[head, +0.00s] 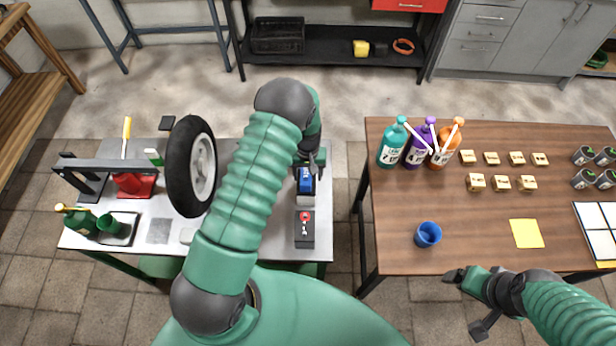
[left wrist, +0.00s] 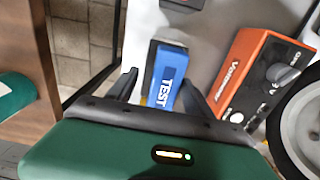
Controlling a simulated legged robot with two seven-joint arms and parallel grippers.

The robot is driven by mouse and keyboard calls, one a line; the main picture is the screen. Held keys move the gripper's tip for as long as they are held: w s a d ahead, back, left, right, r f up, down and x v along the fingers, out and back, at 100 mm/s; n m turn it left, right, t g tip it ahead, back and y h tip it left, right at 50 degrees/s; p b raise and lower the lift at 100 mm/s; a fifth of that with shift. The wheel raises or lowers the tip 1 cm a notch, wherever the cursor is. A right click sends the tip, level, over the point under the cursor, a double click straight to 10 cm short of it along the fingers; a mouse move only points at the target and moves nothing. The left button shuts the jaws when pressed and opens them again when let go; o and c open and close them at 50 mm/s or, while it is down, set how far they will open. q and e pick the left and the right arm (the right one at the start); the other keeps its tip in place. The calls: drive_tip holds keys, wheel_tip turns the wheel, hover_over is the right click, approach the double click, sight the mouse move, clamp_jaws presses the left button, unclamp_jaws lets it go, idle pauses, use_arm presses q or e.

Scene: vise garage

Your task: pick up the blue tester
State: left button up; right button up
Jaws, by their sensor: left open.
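The blue tester (head: 306,181), a blue block with a dark end, lies on the light worktable at its right side. In the left wrist view the tester (left wrist: 168,76) shows the word TEST and lies between the two fingers. My left gripper (head: 312,160) is at the far end of the tester in the head view. In the left wrist view its open fingers (left wrist: 160,92) stand one on each side of the tester; whether they touch it I cannot tell. My right gripper (head: 466,303) is open and empty near the front edge of the wooden table.
An orange meter (left wrist: 250,75) lies right beside the tester in the left wrist view, with a wheel (left wrist: 300,125) close by. A dark box with a red knob (head: 305,229) lies nearer me. The wooden table (head: 400,205) holds bottles and a blue cup (head: 428,234).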

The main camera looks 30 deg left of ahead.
use_arm(q)
drive_tip(key=shift+a+f, duration=0.35)
drive_tip(key=shift+a, duration=0.2)
drive_tip(key=shift+c, duration=0.6)
drive_tip(key=shift+d+r, duration=0.1)
drive_tip(key=shift+d, duration=0.2)
drive_tip(key=c, duration=0.7)
drive_tip(key=shift+d, duration=0.1)
clamp_jaws()
